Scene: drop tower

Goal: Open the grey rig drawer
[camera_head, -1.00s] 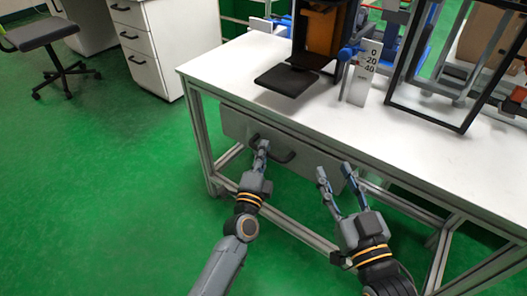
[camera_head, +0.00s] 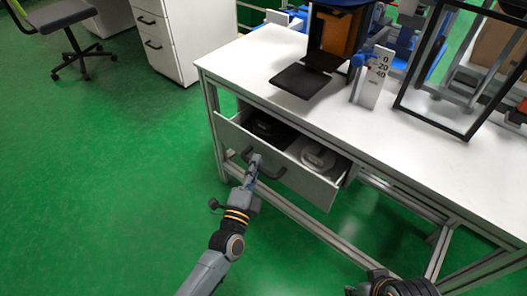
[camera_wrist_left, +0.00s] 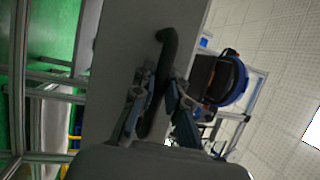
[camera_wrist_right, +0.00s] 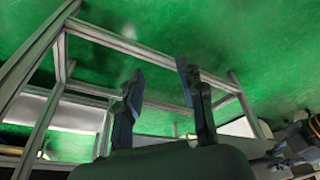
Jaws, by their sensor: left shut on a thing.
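The grey rig drawer (camera_head: 310,185) under the white table is pulled part way out in the head view. A dark object (camera_head: 268,128) and a round grey-white object (camera_head: 318,157) lie inside it. My left gripper (camera_head: 254,166) is shut on the drawer's black handle (camera_head: 272,172). In the left wrist view, the fingers (camera_wrist_left: 158,100) close around the handle (camera_wrist_left: 167,48) against the drawer's grey front (camera_wrist_left: 120,50). My right gripper (camera_wrist_right: 160,80) is open and empty in the right wrist view, facing the green floor and table frame. Its fingers are out of the head view.
The white table top (camera_head: 240,62) carries a black platform (camera_head: 302,81), a scale marker (camera_head: 372,80) and a black frame (camera_head: 435,118). Table legs and low rails (camera_head: 315,228) stand beneath. A white drawer cabinet (camera_head: 180,35) and office chair (camera_head: 68,25) stand at the left. The green floor left is clear.

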